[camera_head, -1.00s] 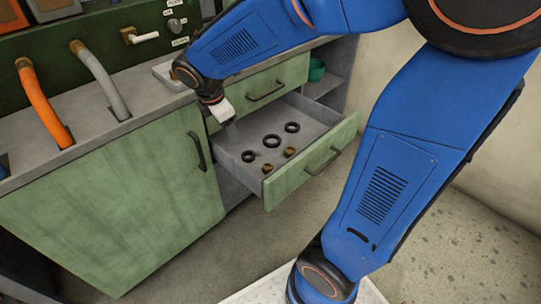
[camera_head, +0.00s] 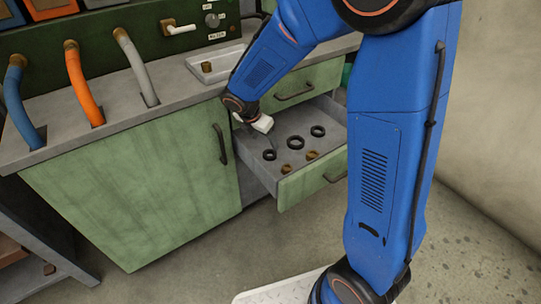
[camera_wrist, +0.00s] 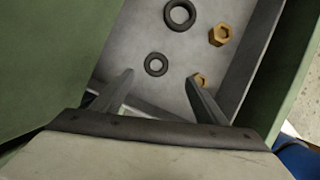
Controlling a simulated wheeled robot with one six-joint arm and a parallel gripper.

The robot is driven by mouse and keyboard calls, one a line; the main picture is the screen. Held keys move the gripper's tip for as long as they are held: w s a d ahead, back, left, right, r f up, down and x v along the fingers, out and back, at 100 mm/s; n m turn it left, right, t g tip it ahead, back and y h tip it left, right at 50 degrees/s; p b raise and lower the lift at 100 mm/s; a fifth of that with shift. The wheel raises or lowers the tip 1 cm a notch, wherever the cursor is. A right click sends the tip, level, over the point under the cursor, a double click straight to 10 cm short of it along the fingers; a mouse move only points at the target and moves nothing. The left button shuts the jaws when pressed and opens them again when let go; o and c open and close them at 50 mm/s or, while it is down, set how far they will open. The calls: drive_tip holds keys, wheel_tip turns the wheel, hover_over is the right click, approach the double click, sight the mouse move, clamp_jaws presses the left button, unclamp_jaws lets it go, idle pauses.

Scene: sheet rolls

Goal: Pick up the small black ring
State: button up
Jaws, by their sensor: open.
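The small black ring (camera_wrist: 156,64) lies flat in the open drawer (camera_head: 283,188). In the head view it is the leftmost ring (camera_head: 269,155), near the drawer's left side. My gripper (camera_wrist: 159,76) is open and empty above the drawer. In the wrist view the small ring shows between and just beyond the fingertips, not touched by them. In the head view the white gripper body (camera_head: 262,124) is over the left part of the drawer, and its fingers are hard to make out.
A larger black ring (camera_wrist: 180,15) and two brass nuts (camera_wrist: 222,35) (camera_wrist: 201,79) lie close by. A third black ring (camera_head: 318,131) is farther right. The drawer walls and a closed drawer above (camera_head: 293,88) bound the space. A tray (camera_head: 222,62) stands on the counter.

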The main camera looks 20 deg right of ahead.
hover_over(269, 154)
drive_tip(key=s+a, duration=0.1)
drive_tip(key=s, duration=0.1)
wheel_tip(269, 154, down, 4)
drive_tip(key=shift+w+a+f, duration=0.15)
drive_tip(key=shift+f, duration=0.05)
drive_tip(key=shift+a+x, duration=0.2)
drive_tip(key=shift+x, duration=1.1)
drive_tip(key=shift+a+x, duration=0.25)
drive_tip(key=shift+x, duration=1.05)
drive_tip(key=shift+w, duration=0.15)
drive_tip(key=c, duration=1.1)
